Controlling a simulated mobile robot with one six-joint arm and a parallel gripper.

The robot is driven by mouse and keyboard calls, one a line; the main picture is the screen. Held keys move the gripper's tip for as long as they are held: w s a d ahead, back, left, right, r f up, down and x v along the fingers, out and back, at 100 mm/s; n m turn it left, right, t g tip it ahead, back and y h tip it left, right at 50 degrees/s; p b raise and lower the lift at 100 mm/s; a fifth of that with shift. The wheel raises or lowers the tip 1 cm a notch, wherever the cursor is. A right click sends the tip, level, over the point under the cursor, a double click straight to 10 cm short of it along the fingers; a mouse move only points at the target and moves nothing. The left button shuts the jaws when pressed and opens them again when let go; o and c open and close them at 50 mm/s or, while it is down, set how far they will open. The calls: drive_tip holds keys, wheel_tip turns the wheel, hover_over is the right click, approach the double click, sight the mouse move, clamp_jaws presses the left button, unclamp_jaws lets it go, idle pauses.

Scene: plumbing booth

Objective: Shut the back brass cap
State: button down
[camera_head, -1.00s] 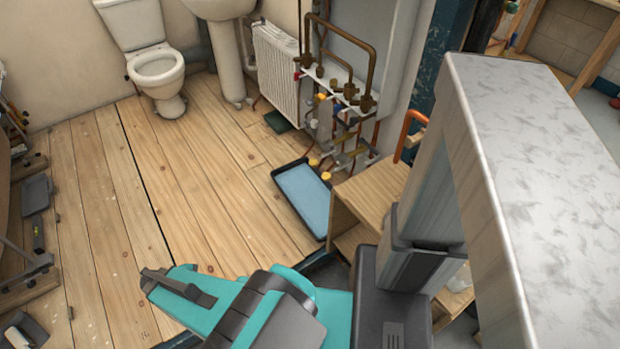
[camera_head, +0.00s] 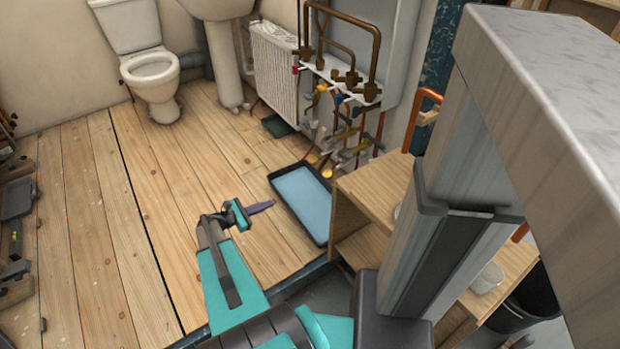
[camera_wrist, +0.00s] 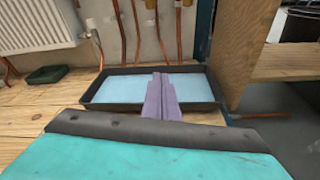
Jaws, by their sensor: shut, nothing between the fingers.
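Several brass fittings (camera_head: 371,91) sit along the white shelf below the brown pipe loops in the head view. Smaller brass-coloured parts (camera_head: 313,158) show lower down, above the blue-bottomed tray. They are too small to tell which is the back brass cap or how it is set. My gripper (camera_head: 272,204) is shut and empty, with its purple fingers pointing at the tray, apart from the fittings. In the wrist view the fingers (camera_wrist: 159,80) are together in front of the tray; no brass cap can be made out there.
A black tray (camera_head: 325,234) with a blue bottom lies on the floor below the pipes. A wooden shelf unit (camera_head: 375,188) stands right of it. A white radiator (camera_head: 274,72) and a toilet (camera_head: 152,75) are at the back. The plank floor at left is largely clear.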

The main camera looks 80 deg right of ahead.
sight(316, 160)
drive_tip(key=s+d+r+n+g+h+b, duration=0.1)
drive_tip(key=s+d+n+g+h+b, duration=0.1)
drive_tip(key=s+d, duration=0.7)
drive_tip(key=d+g+b, duration=0.1)
drive_tip(key=d+b, duration=0.1)
drive_tip(key=d, duration=0.1)
drive_tip(key=shift+s+d+b, duration=0.2)
drive_tip(key=shift+d+b, duration=0.05)
drive_tip(key=shift+b, duration=0.1)
drive_tip(key=shift+s, duration=0.1)
drive_tip(key=f+b+x, duration=0.1)
drive_tip(key=b+x, duration=0.3)
drive_tip(key=x, duration=0.6)
drive_tip(key=shift+w+a+r+b, duration=0.2)
drive_tip(key=shift+w+r, duration=0.05)
drive_tip(key=shift+r, duration=0.55)
drive_tip(key=shift+w+a+r+b, duration=0.15)
drive_tip(key=shift+w+a+r, duration=0.05)
drive_tip(key=shift+r, duration=0.65)
drive_tip(key=shift+w+a+r+b, duration=0.2)
drive_tip(key=shift+w+r, duration=0.05)
drive_tip(key=shift+r, duration=0.55)
drive_tip(key=shift+r+p, duration=0.15)
drive_tip(key=shift+p, duration=0.25)
